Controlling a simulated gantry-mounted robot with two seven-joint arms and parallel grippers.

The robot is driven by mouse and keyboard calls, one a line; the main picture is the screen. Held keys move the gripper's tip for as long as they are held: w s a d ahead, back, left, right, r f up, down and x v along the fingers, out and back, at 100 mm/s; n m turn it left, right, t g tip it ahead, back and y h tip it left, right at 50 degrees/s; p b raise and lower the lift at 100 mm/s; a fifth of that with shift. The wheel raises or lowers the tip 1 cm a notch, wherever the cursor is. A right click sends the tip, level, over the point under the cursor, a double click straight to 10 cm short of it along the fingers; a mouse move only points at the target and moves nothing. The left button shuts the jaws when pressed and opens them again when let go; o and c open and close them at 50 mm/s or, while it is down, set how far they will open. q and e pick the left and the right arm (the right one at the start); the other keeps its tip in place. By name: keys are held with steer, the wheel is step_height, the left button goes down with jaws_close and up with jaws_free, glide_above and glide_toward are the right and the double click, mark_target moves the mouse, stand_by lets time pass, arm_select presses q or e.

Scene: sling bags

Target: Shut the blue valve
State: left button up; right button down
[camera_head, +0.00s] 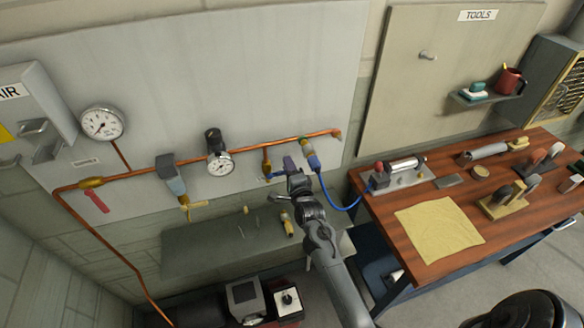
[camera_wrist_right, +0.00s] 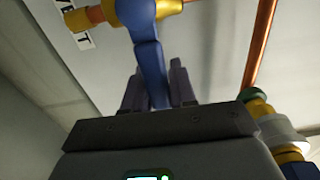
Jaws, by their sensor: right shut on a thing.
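The blue valve handle (camera_head: 274,177) is on a short branch below the copper pipe on the wall panel. In the wrist view the blue handle (camera_wrist_right: 151,62) runs from its hub on the brass valve body down between my fingers. My right gripper (camera_head: 290,165) reaches up to it from below and is shut on it. In the wrist view the right gripper's fingers (camera_wrist_right: 157,88) stand on both sides of the handle, whose lower end is hidden behind the gripper body. My left gripper is not in view.
The copper pipe (camera_head: 240,151) carries a regulator, a gauge (camera_head: 221,164) and a red handle (camera_head: 97,202). A brass coupling (camera_head: 309,154) with a blue hose (camera_head: 345,207) hangs close right of my gripper. A grey shelf (camera_head: 205,249) is below; a wooden workbench (camera_head: 400,265) stands right.

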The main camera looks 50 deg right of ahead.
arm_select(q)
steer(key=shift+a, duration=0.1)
arm_select(e)
steer(key=shift+f, duration=0.1)
steer(key=c, duration=1)
jaws_free()
